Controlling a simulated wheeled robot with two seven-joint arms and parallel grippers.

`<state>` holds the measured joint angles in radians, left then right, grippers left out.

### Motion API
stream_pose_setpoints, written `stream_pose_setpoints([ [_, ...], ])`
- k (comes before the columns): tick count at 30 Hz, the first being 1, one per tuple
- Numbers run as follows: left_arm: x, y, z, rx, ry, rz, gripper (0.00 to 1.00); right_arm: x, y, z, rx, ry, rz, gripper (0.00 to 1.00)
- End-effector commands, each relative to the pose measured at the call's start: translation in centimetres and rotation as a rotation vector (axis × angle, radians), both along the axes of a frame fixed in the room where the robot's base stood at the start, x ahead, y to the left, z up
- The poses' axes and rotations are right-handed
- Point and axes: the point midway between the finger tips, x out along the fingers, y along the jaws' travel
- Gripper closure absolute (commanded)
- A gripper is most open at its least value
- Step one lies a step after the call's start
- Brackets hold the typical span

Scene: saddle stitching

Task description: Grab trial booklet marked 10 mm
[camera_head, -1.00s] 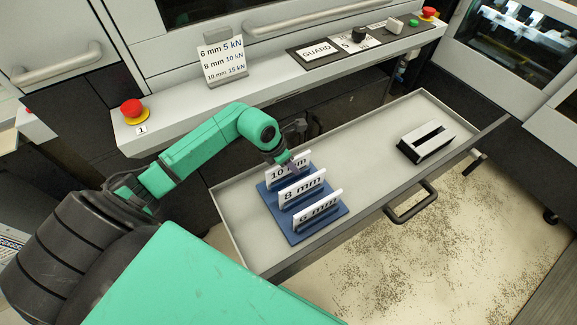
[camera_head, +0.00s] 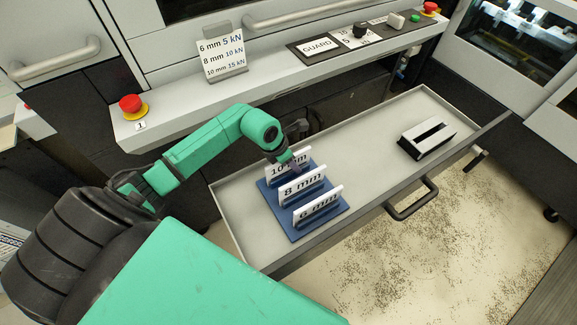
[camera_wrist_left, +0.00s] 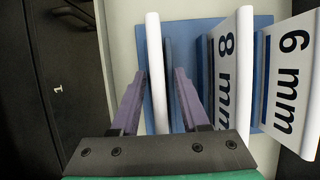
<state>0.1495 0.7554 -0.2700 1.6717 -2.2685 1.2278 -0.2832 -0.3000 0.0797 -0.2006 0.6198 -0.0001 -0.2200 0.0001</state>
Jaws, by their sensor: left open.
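The 10 mm booklet (camera_head: 284,168) stands upright in the rear slot of a blue rack (camera_head: 333,219) in the open drawer. The 8 mm booklet (camera_head: 301,187) and the 6 mm booklet (camera_head: 318,207) stand in front of it. My left gripper (camera_head: 297,161) is at the 10 mm booklet. In the left wrist view, the gripper (camera_wrist_left: 158,88) is open, with one finger on each side of the white 10 mm booklet (camera_wrist_left: 157,65); its label is not visible there. The 8 mm booklet (camera_wrist_left: 228,75) is right of the fingers. My right gripper is not in view.
The drawer (camera_head: 365,165) has a grey floor and raised walls. A black-and-white slotted block (camera_head: 427,138) lies at its right. A sign listing sizes and forces (camera_head: 222,58) and a red button (camera_head: 131,105) are on the ledge behind.

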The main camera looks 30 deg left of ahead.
Motion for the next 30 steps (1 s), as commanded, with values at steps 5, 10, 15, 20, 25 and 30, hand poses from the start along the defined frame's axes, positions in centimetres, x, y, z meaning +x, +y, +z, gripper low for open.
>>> stream_pose_setpoints([
  [5,0.0,0.0,0.0,0.000,0.000,0.000,0.89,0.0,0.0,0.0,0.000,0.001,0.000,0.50],
  [10,0.0,0.0,0.0,0.000,0.000,0.000,1.00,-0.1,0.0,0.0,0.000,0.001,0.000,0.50],
  [15,0.0,0.0,0.0,0.000,0.000,0.000,1.00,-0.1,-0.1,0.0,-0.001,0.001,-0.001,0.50],
  [20,0.0,-0.1,0.8,-0.003,0.000,0.001,1.00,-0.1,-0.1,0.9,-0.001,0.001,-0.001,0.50],
  [25,0.2,0.1,3.1,0.002,-0.007,-0.002,1.00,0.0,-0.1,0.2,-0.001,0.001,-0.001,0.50],
  [30,0.2,0.1,8.0,0.004,-0.009,-0.001,1.00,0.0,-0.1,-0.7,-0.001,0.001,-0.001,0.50],
])
